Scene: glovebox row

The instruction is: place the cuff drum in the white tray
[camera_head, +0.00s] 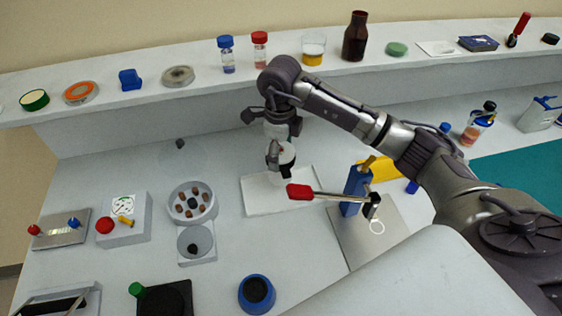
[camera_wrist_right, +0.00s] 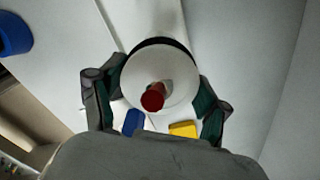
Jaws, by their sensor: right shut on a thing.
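My right gripper (camera_head: 279,157) points down over the white tray and is shut on the white cuff drum (camera_head: 286,154). In the right wrist view, the gripper's fingers (camera_wrist_right: 157,92) sit on either side of the drum's round white face (camera_wrist_right: 135,78). The white tray (camera_head: 256,199) lies flat on the bench below. I cannot tell whether the drum touches it. My left gripper is not in view.
A red-handled lever (camera_head: 300,192) on a blue post (camera_head: 355,188) reaches over the tray's right part, close to the drum. A round dish with several brown pieces (camera_head: 192,187) stands left of the tray. A blue round pot (camera_head: 257,293) stands in front. Bottles line the back shelf.

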